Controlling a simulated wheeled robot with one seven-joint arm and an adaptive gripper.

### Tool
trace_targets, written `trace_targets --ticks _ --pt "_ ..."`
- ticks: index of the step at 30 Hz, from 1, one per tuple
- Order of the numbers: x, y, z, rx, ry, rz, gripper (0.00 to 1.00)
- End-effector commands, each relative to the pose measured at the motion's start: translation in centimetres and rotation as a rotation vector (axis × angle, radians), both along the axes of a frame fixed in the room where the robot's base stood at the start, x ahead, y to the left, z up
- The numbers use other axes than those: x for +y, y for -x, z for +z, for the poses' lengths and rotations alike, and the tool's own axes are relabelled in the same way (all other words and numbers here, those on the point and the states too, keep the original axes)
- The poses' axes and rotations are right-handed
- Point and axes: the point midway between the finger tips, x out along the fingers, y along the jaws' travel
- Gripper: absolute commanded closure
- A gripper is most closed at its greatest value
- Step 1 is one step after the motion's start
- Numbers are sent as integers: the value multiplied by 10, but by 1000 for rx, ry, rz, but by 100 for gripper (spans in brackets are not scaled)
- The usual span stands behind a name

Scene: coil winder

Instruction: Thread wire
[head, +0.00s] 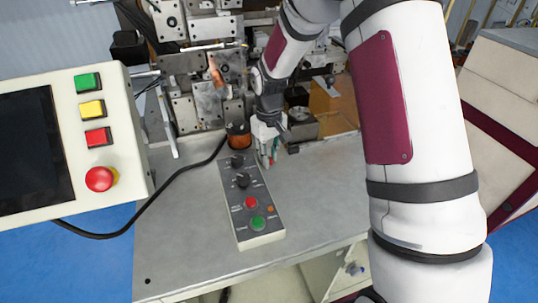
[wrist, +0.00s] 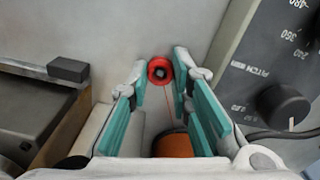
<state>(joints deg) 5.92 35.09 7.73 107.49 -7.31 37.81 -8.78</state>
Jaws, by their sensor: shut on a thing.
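In the wrist view a small red round piece with a dark centre (wrist: 159,71) sits between the fingertips of my gripper (wrist: 156,76). A thin reddish wire (wrist: 172,104) runs from it toward the orange-brown spool (wrist: 173,145), partly hidden at the bottom. My gripper has teal pads and is shut on the red piece. In the head view my gripper (head: 268,160) points down over the grey table, just right of the spool (head: 238,136) and beside the control box. The red piece is too small to make out clearly there. The coil winder (head: 196,108) stands behind.
A control box with knobs and buttons (head: 252,210) lies on the table (head: 185,235). A panel with a screen and coloured buttons (head: 122,150) stands at left. A black cable (head: 150,208) crosses the table. The front right tabletop is clear.

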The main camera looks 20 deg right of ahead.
Motion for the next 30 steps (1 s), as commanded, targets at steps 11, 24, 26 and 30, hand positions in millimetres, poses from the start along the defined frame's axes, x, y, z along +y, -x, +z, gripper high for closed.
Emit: trace_targets --ticks 11,24,26,30 --pt "1 0 -3 1 -1 1 60" --pt "2 -1 11 -3 -2 2 60" --pt "2 -1 23 -4 -2 2 60" --pt "-2 -5 52 -6 -1 0 60"
